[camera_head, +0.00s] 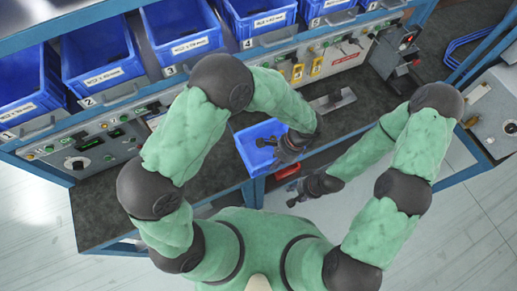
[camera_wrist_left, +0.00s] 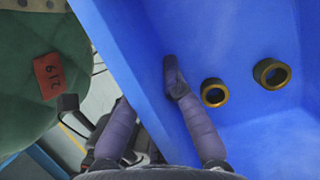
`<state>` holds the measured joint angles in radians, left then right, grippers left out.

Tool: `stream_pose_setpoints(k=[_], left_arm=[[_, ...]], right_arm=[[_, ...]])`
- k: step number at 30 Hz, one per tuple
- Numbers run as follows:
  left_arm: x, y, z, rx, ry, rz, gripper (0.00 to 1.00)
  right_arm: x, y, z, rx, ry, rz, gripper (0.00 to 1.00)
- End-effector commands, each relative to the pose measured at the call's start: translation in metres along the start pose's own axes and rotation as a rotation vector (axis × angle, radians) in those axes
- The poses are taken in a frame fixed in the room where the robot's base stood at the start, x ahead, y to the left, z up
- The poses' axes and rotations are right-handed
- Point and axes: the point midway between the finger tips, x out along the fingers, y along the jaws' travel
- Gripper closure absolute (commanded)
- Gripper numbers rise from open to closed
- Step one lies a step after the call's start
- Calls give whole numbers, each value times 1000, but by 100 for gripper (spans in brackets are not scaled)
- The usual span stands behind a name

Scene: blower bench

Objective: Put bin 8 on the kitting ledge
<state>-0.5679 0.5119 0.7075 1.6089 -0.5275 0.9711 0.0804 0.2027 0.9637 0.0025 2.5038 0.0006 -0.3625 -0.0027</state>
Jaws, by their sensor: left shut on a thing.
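A small blue bin (camera_head: 250,151) is at the front edge of the dark bench top, in the middle of the head view. Its number does not show. My left gripper (camera_head: 274,157) is shut on its near right wall. In the left wrist view the blue bin (camera_wrist_left: 240,55) fills the right side, with one finger inside the wall and one outside. I cannot tell if the bin touches the bench. My right gripper (camera_head: 303,190) is lower right of it, apart and seemingly empty; its jaws are too small to read. I cannot pick out the kitting ledge.
Several numbered blue bins (camera_head: 100,55) stand in a row along the back, above a control panel (camera_head: 90,150). A metal plate with a block (camera_head: 332,102) lies on the bench right of the bin. A dark fixture (camera_head: 398,55) stands farther right. Bare dark bench top (camera_head: 105,205) shows at left.

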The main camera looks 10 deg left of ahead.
Motion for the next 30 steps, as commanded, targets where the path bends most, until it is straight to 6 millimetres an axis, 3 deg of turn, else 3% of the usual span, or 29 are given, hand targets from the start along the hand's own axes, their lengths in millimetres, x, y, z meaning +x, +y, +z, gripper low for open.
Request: stream_pose_setpoints(k=[6, 12, 23, 30], left_arm=[[26, -46, 2, -6, -1, 3, 100], [58, -74, -3, -3, -1, 2, 100], [82, -93, -8, 0, -1, -1, 100], [110, -97, -18, 1, -1, 0, 100]], right_arm=[[6, 2, 0, 0, 0, 0, 60], [12, 4, -1, 0, 0, 0, 60], [15, 5, -1, 0, 0, 0, 60], [22, 8, -1, 0, 1, 0, 60]])
